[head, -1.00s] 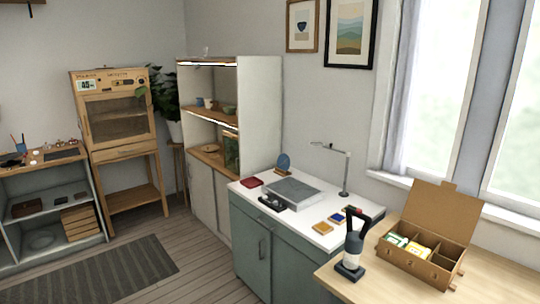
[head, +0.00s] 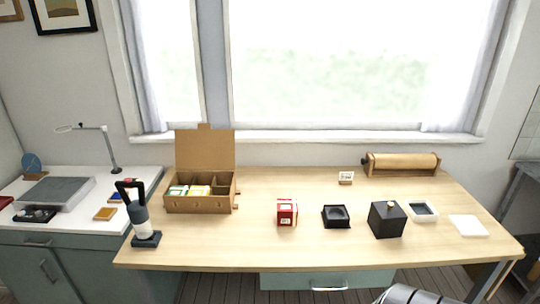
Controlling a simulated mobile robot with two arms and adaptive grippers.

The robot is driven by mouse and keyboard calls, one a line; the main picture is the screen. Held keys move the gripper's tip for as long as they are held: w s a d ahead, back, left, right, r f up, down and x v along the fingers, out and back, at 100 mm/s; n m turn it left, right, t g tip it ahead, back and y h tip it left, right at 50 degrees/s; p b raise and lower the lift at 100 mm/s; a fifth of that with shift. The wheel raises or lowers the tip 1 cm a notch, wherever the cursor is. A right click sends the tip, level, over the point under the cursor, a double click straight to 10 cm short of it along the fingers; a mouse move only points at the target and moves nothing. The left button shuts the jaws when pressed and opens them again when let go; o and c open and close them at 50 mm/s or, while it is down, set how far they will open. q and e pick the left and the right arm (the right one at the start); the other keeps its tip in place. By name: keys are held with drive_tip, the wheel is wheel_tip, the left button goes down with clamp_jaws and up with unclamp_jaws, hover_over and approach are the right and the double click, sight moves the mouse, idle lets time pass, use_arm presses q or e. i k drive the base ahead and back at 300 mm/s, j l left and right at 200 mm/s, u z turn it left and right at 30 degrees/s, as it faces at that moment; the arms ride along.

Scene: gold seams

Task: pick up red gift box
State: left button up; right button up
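A small red gift box (head: 287,212) with a white label on its front stands on the wooden table (head: 260,252), right of the open cardboard box. Nothing touches it. Neither of my grippers can be made out in the head view.
An open cardboard box (head: 203,204) with compartments and a dark-handled device (head: 143,220) stand left. A black tray (head: 336,216), black box (head: 387,219), white-framed tray (head: 423,211) and white pad (head: 468,226) lie right. A brown roll (head: 402,163) is behind. Front table strip is clear.

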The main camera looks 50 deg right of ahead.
sight(287, 208)
drive_tip(key=z, duration=1.7)
